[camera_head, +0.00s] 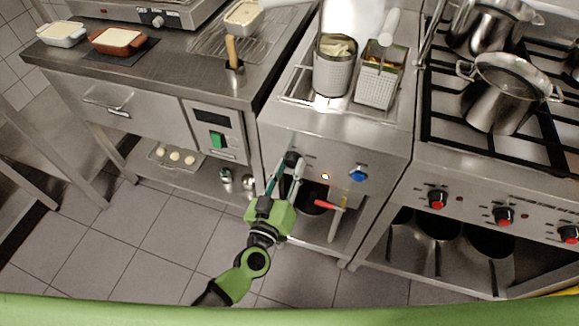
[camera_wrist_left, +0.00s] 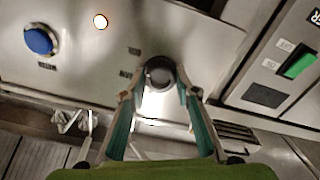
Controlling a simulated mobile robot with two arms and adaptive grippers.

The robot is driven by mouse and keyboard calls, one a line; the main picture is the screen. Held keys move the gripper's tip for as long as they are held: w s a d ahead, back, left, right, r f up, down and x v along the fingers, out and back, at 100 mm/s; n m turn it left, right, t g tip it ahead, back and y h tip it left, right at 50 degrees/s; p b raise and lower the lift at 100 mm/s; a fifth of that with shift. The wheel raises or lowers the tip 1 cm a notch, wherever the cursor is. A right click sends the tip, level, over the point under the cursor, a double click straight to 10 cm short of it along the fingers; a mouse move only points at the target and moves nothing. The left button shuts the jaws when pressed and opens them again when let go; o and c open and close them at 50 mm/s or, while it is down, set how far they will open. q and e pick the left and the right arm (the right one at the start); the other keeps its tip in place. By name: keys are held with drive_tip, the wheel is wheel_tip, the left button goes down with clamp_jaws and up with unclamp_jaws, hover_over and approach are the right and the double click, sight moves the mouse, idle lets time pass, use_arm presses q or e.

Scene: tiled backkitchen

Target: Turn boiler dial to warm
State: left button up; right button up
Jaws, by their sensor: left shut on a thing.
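The boiler dial (camera_head: 291,159) is a black round knob on the steel front of the boiler unit. It shows in the left wrist view (camera_wrist_left: 160,73) between the fingertips, with small labels beside it that I cannot read. My left gripper (camera_head: 288,168) is shut on the dial, one finger on each side; it shows in the left wrist view (camera_wrist_left: 158,92). The fingers cover part of the dial, and I cannot make out its setting. My right gripper is not in view.
A red-handled valve (camera_head: 328,205) sits below the panel. A control box with a green switch (camera_head: 217,139) is on the left. A stove with pots (camera_head: 507,95) is on the right. The tiled floor in front is clear.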

use_arm(q)
drive_tip(key=n, duration=0.4)
drive_tip(key=shift+n, duration=2)
drive_tip(key=shift+n+b, duration=0.3)
drive_tip(key=o, duration=1.1)
drive_tip(key=shift+s, duration=0.1)
drive_tip(key=v, duration=1.2)
